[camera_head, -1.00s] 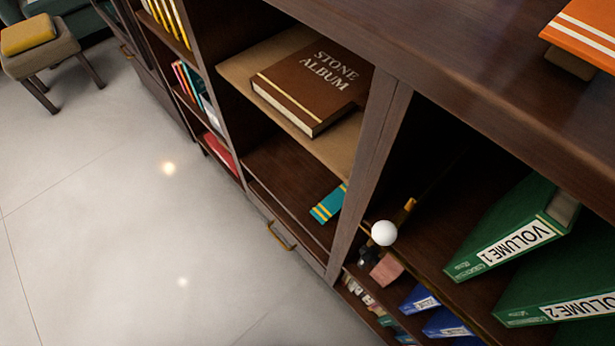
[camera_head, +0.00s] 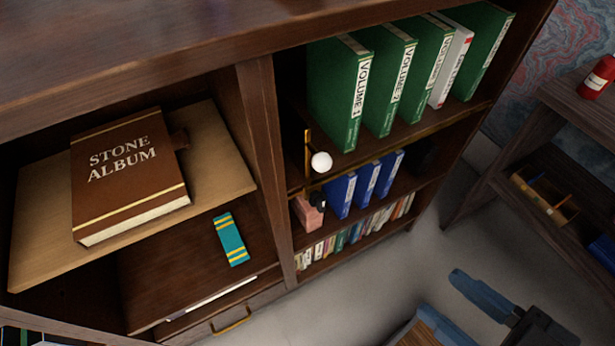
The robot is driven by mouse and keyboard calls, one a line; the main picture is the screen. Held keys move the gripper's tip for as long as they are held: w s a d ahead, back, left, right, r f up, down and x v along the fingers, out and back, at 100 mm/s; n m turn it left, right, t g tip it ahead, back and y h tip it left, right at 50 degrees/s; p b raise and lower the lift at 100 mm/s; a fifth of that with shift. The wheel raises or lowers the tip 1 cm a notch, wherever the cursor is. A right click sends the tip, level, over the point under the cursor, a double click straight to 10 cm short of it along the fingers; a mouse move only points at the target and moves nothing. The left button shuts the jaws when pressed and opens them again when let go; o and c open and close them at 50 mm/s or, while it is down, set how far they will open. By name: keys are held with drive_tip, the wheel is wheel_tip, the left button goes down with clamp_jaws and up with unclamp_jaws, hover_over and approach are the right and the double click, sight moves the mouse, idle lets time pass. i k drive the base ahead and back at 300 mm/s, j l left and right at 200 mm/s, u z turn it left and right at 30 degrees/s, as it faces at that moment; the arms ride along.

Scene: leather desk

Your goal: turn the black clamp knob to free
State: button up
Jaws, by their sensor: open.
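A small black knob-like part (camera_head: 317,200) shows low on the middle bookcase, just below a white ball (camera_head: 321,162) and against a pink block (camera_head: 307,213). It looks like the black clamp knob, but it is too small here to tell how it is turned. A thin upright brass rod (camera_head: 307,150) stands just left of the white ball, by the bookcase divider.
Green binders (camera_head: 345,100) fill the shelf above, and blue binders (camera_head: 341,195) stand right of the knob. A brown stone album (camera_head: 125,170) lies on the left shelf. An unclear blue and black shape (camera_head: 482,296) is at lower right. Grey floor (camera_head: 345,300) is open before the bookcase.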

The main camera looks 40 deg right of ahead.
sight(318, 198)
drive_tip(key=k+j+z, duration=0.4)
drive_tip(key=k+z, duration=0.45)
drive_tip(key=k, duration=0.1)
